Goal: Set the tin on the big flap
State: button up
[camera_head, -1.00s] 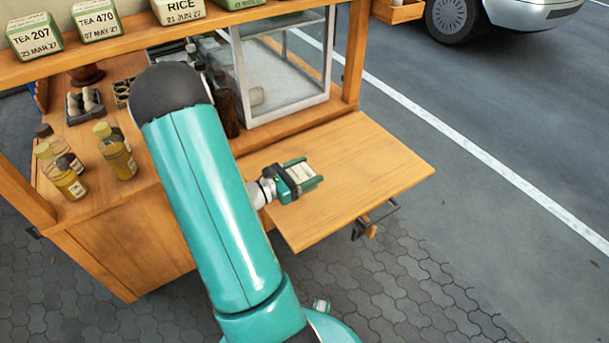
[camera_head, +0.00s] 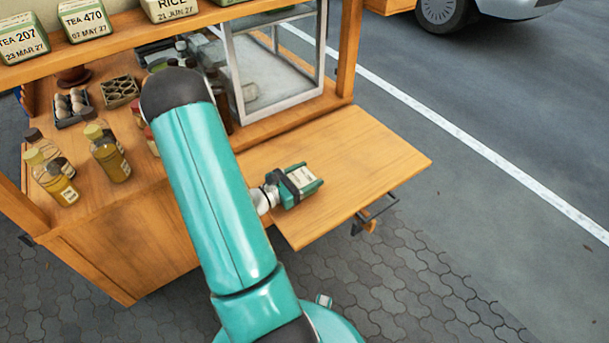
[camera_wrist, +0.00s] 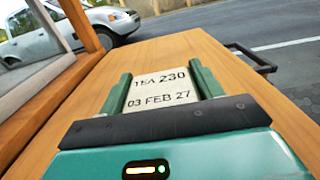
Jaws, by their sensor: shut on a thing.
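The tin, with a cream label reading TEA 230, 03 FEB 27 in the wrist view (camera_wrist: 158,88), is between the green fingers of my gripper (camera_head: 305,181). My gripper is shut on the tin (camera_head: 301,177), which is partly hidden by the gripper body. The big flap (camera_head: 365,155) is the wide wooden board on the cart's right side. My gripper and the tin are over its near left part. In the wrist view the flap (camera_wrist: 185,55) stretches out beyond the tin. I cannot tell whether the tin touches the board.
A glass case (camera_head: 275,65) stands left of the flap. Bottles (camera_head: 108,158) and egg trays (camera_head: 72,107) stand on the counter. Labelled tins (camera_head: 84,20) line the upper shelf. A metal bracket (camera_head: 375,213) juts from the flap's outer edge. The flap's right part is bare.

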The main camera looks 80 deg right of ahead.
jog(key=shift+f, duration=0.15)
jog(key=o, duration=1.1)
jog(key=shift+w+a, duration=0.1)
jog(key=shift+w, duration=0.05)
jog(key=v, duration=1.1)
jog(key=shift+w+a, duration=0.2)
jog(key=shift+a, duration=0.05)
jog(key=shift+r, duration=0.2)
